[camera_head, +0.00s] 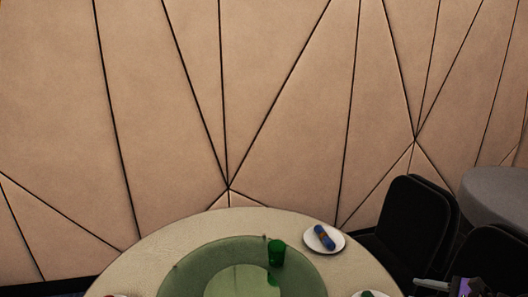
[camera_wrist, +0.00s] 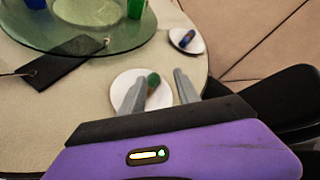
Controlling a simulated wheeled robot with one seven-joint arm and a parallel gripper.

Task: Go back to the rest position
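My gripper (camera_wrist: 160,77) shows in the wrist view with its two grey fingers spread apart and nothing held between them. It is over the table edge, above a white plate (camera_wrist: 123,88) with a small dark green and brown item (camera_wrist: 153,81) on it, partly hidden by the left finger. In the head view, a purple part of my arm shows at the bottom right corner; the fingertips are not clear there.
A round table (camera_head: 195,231) carries a green glass turntable (camera_head: 185,262) with a green cup (camera_head: 276,254). A second plate (camera_head: 336,237) holds a blue and orange item (camera_head: 324,237). A dark napkin-like piece (camera_wrist: 65,60) overlaps the turntable. Black chairs (camera_head: 410,225) stand at right; a panelled wall is behind.

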